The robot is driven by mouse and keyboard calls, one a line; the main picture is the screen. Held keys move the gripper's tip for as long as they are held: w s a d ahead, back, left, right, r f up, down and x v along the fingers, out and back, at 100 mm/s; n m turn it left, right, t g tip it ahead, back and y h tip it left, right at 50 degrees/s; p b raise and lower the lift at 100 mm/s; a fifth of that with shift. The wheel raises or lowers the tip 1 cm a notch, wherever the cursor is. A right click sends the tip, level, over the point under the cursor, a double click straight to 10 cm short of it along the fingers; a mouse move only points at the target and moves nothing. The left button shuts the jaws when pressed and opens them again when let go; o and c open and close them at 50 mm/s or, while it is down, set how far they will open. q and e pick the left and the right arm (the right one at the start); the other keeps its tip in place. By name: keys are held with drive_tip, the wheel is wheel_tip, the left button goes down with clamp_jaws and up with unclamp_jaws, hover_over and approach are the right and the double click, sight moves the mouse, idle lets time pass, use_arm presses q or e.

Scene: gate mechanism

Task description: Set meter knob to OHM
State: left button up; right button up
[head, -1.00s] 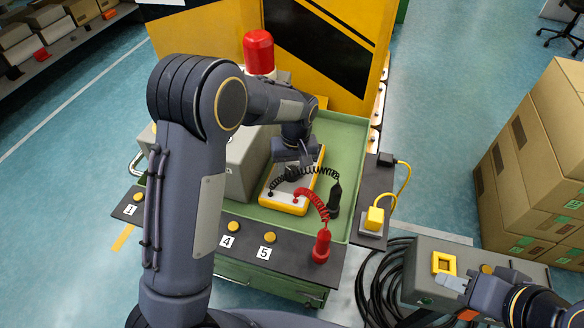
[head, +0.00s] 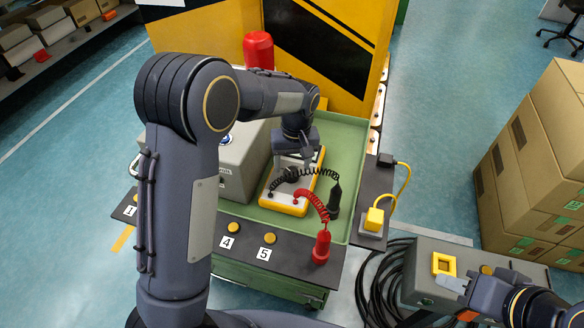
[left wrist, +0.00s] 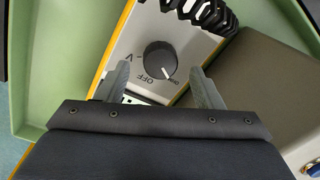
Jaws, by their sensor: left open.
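The meter (head: 290,202), a white box with a yellow edge, lies in the green tray. Its round black knob (left wrist: 160,60) shows in the left wrist view, with marks V and OFF beside it and a small third label, hard to read. The knob's white line points at that third label, past OFF. My left gripper (left wrist: 158,72) is open, with one finger on each side of the knob and gaps visible. My right gripper (head: 456,284) is at the lower right, by a grey box.
A black coiled lead and a red coiled lead (head: 314,203) cross the meter's near part. A grey case (head: 242,165) stands left of the meter. A red lamp (head: 258,50) stands behind. A yellow plug (head: 374,218) sits on the right ledge.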

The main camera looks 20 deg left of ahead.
sight(294, 172)
use_arm(q)
wheel_tip(294, 172, up, 5)
drive_tip(key=shift+d+f, duration=0.1)
drive_tip(key=shift+d, duration=0.05)
idle(0.6)
drive_tip(key=shift+s+r, duration=0.1)
drive_tip(key=shift+r, duration=0.1)
drive_tip(key=s+a+r+t+h+p, duration=0.1)
drive_tip(key=s+a+r, duration=0.15)
drive_tip(key=s, duration=0.25)
drive_tip(key=s+a+r+m+t+h, duration=0.1)
drive_tip(key=s+a+r+h, duration=0.1)
drive_tip(key=s+r, duration=0.25)
drive_tip(key=s+a+r+t+h+p, duration=0.1)
drive_tip(key=s+a+r, duration=0.2)
drive_tip(key=s, duration=0.3)
drive_tip(key=s+d+f+m+t, duration=0.1)
drive_tip(key=s+m+t, duration=0.1)
drive_tip(key=s, duration=1)
drive_tip(key=shift+s+t+h+p, duration=0.2)
drive_tip(key=shift+t+h+p, duration=0.1)
drive_tip(key=shift+t, duration=0.2)
